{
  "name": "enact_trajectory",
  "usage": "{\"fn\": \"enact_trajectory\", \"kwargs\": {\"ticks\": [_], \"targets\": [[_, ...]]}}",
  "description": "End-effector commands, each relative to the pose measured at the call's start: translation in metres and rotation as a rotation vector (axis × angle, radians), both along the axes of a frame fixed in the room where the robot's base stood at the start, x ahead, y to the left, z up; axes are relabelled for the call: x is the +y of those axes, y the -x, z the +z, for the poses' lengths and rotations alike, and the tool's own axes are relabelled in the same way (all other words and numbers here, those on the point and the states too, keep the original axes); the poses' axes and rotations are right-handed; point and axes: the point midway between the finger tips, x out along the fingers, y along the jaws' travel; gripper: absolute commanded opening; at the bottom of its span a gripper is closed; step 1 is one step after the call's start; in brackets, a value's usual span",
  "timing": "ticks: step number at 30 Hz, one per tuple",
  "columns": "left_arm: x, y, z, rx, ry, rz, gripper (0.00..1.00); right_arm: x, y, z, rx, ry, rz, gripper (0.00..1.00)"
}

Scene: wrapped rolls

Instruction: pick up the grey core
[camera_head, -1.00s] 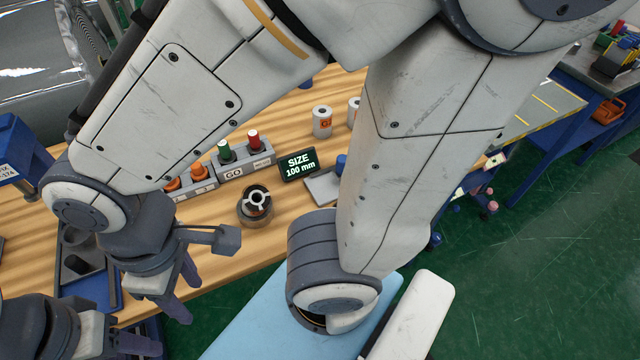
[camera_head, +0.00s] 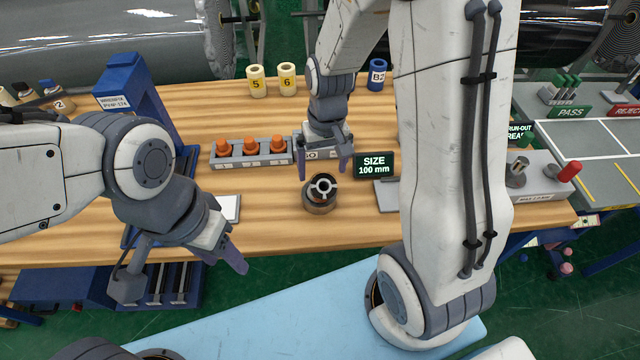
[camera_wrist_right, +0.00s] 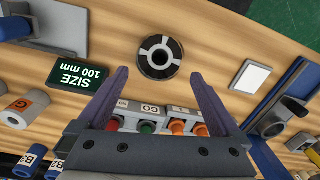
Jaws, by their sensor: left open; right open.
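My right gripper (camera_head: 323,168) is open and empty, pointing down over the table just behind a dark round holder (camera_head: 321,193) with a three-part light hub. In the right wrist view its fingers (camera_wrist_right: 156,78) spread in front of that holder (camera_wrist_right: 159,56), with the grey cores well to their left. My left gripper (camera_head: 225,262) is open and empty at the table's front edge.
A size display (camera_head: 374,165) reading 100 mm stands right of the holder. A grey rack (camera_head: 250,153) with orange plugs stands to the left. Cream cores (camera_head: 256,82) and a blue core (camera_head: 376,75) stand at the back. Bare wood lies left of the holder.

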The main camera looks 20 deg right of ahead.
Motion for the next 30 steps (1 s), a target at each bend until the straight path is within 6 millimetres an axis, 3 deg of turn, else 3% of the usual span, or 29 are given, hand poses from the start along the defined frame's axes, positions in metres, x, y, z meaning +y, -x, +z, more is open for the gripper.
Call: {"fn": "enact_trajectory", "kwargs": {"ticks": [3, 11, 21, 30], "targets": [[0.000, 0.000, 0.001, 0.000, 0.000, 0.000, 0.50, 0.001, 0.002, -0.020, 0.007, 0.000, 0.001, 1.00], [0.000, 0.000, 0.003, 0.000, 0.000, 0.000, 0.50, 0.001, 0.000, -0.040, 0.003, 0.000, 0.002, 1.00], [0.000, 0.000, 0.011, 0.000, 0.000, 0.001, 0.50, 0.001, -0.003, -0.082, 0.004, 0.001, 0.002, 1.00], [0.000, 0.000, 0.011, 0.000, 0.000, 0.000, 0.50, 0.001, -0.004, -0.087, 0.000, 0.001, 0.002, 1.00]]}}
